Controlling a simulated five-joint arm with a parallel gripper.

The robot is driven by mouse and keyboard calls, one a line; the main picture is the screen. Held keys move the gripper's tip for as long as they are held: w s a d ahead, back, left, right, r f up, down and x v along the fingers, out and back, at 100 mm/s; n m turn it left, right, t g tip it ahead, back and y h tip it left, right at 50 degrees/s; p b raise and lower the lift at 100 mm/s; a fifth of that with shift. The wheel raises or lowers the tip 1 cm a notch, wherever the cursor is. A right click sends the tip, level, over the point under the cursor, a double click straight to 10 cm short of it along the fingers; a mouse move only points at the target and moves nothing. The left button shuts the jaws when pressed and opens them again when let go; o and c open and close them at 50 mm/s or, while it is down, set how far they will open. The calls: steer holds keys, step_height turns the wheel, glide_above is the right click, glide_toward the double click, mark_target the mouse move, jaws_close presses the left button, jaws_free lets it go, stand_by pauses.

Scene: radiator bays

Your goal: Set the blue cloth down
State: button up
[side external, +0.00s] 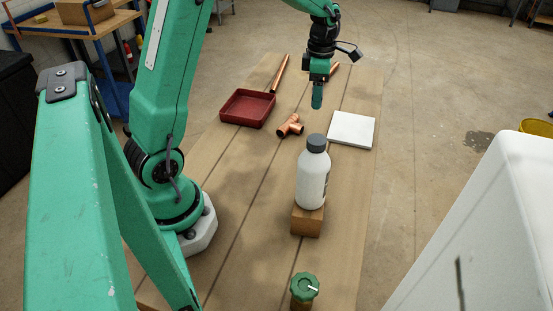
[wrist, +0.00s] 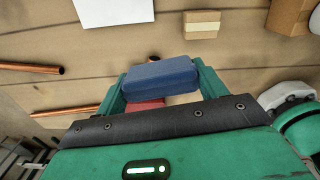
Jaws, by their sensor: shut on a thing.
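The blue cloth (wrist: 160,78) is a folded, rounded pad held between the two green fingers of my gripper (wrist: 160,85) in the wrist view. In the side view my gripper (side external: 317,96) points down and hangs above the plank table, between the red tray and the white square plate. The cloth cannot be made out there. My gripper is shut on the cloth, which appears clear of the table.
A red tray (side external: 248,108) lies left of my gripper and a white square plate (side external: 351,130) right. A copper tee (side external: 290,126) and copper pipe (side external: 280,74) lie nearby. A white bottle (side external: 313,178) stands on a wooden block (side external: 307,222). A green knob (side external: 305,287) is nearer.

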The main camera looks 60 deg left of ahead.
steer(key=s+d+f+m, duration=0.1)
steer(key=s+d, duration=0.3)
steer(key=s, duration=0.7)
steer(key=s+d+f, duration=0.1)
steer(key=s+d, duration=0.3)
steer(key=s, duration=0.6)
steer(key=shift+s+f+m, duration=0.25)
steer(key=shift+s+m, duration=0.1)
steer(key=shift+m, duration=0.05)
steer(key=shift+a, duration=0.1)
glide_above(235, 157)
step_height(235, 157, down, 7)
steer(key=shift+w, duration=0.1)
steer(key=shift+f, duration=2)
steer(key=shift+f, duration=0.1)
